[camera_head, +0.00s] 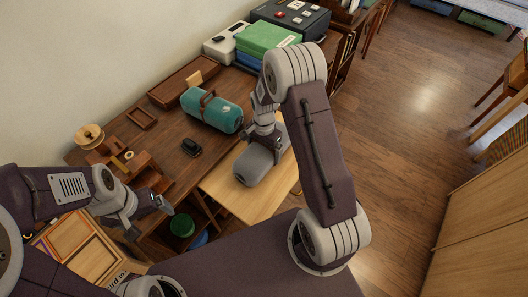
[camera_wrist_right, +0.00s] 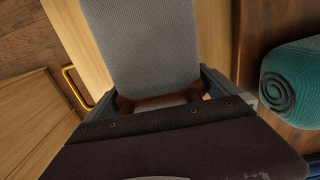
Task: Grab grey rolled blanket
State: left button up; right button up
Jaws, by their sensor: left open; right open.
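The grey rolled blanket (camera_head: 256,164) lies on a pale wooden board at the desk's front, partly covered by my right arm. In the right wrist view the grey blanket (camera_wrist_right: 145,40) runs away from the camera, with a brown strap handle at its near part. My right gripper (camera_head: 265,135) is over the blanket's far part. In the wrist view its open fingers (camera_wrist_right: 158,92) stand at either side of the blanket and strap; contact cannot be told. My left gripper (camera_head: 160,204) is open and empty near the desk's front left.
A teal rolled blanket (camera_head: 212,112) with a brown strap lies just left of the grey one. A small black object (camera_head: 191,147), wooden trays (camera_head: 142,118) and a spool (camera_head: 89,136) are on the desk. Floor at right is open.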

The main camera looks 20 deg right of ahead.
jog(key=shift+r, duration=0.1)
jog(key=c, duration=1.7)
